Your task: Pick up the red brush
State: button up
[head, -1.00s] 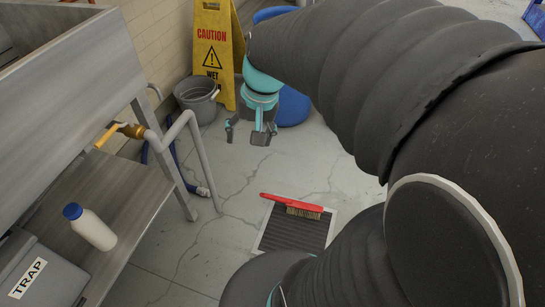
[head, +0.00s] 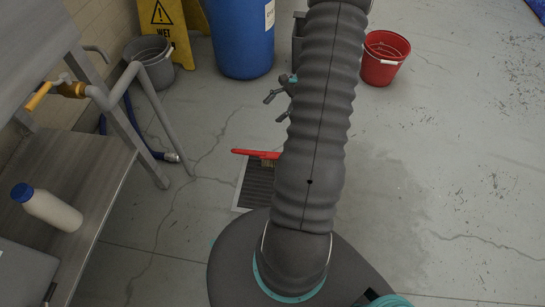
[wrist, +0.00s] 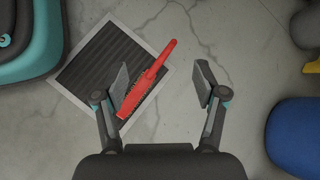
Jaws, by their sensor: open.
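The red brush (head: 256,153) lies on the floor at a dark floor grate (head: 256,188); my arm hides its right part in the head view. In the wrist view the red brush (wrist: 147,78) lies aslant, partly over the grate (wrist: 90,62), with its handle end toward the upper right. My gripper (wrist: 163,84) is open and empty above the floor. In the picture the brush shows between the fingers, closer to the left one and partly overlapped by it. In the head view my gripper (head: 278,106) shows beside my arm, partly hidden.
A blue barrel (head: 240,38), a grey bucket (head: 151,60) and a yellow wet-floor sign (head: 172,22) stand at the back. A red bucket (head: 384,58) stands right of my arm. A metal bench with a white bottle (head: 47,207) is at left. The right floor is clear.

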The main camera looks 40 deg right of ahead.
aim_at(266, 154)
jog(key=s+d+f+m+t, duration=0.1)
jog(key=s+d+f+m, duration=0.1)
jog(key=f, duration=0.4)
jog(key=s+d+f+m+t+b, duration=0.1)
jog(key=s+d+f+m+t, duration=0.1)
jog(key=f, duration=0.4)
jog(key=s+d+f+m+t+y+b, duration=0.1)
jog(key=s+d+f+m, duration=0.1)
jog(key=f, duration=0.5)
jog(key=shift+s+d+f+m, duration=0.1)
jog(key=shift+s+d+m, duration=0.05)
jog(key=shift+d+m, duration=0.35)
jog(key=shift+a+f, duration=0.1)
jog(key=shift+f, duration=0.15)
jog(key=b+x, duration=0.1)
jog(key=x, duration=1.2)
jog(key=shift+w, duration=0.25)
grip_shut()
